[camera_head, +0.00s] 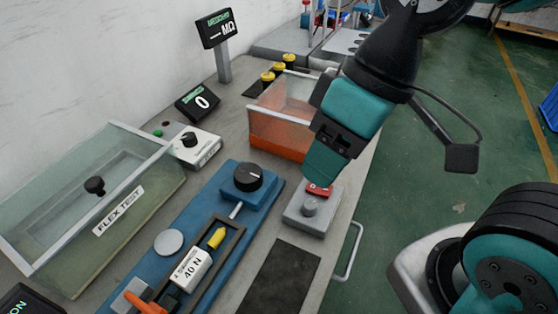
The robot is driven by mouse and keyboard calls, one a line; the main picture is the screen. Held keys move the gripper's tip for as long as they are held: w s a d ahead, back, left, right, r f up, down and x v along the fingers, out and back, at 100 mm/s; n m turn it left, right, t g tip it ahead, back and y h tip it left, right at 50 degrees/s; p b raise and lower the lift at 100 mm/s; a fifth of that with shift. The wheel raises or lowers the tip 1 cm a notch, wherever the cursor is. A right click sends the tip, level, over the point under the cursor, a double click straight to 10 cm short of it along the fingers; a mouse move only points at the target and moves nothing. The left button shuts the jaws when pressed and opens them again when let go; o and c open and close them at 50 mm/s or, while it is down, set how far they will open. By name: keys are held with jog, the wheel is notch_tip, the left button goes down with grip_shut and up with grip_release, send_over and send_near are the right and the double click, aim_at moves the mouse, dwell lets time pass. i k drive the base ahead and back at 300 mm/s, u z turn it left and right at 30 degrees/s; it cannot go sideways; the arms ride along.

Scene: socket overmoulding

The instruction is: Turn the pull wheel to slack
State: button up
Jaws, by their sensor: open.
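The pull wheel, a black round knob with a pale mark (248,177), sits on a raised block at the far end of a blue pull rig (212,230). A thin rod runs from the block towards a frame holding a yellow piece (216,238) and a white "40 N" label (191,270). An orange clamp (146,304) is at the near end, cut by the frame edge. My gripper (322,172) is open, pointing down to the right of the wheel, apart from it. It is above or beside a grey box with a red switch (319,189); its fingertips are hard to make out.
A clear "FLEX TEST" box (150,215) stands at the left. A white dial box (191,147), a "0" display (199,102) and an orange open bin (272,137) stand behind. A dark mat (278,282) lies on the bench at the front right.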

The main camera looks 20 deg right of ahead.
aim_at(249, 177)
jog(key=z, duration=0.2)
jog(key=k, duration=0.35)
jog(key=u, duration=1)
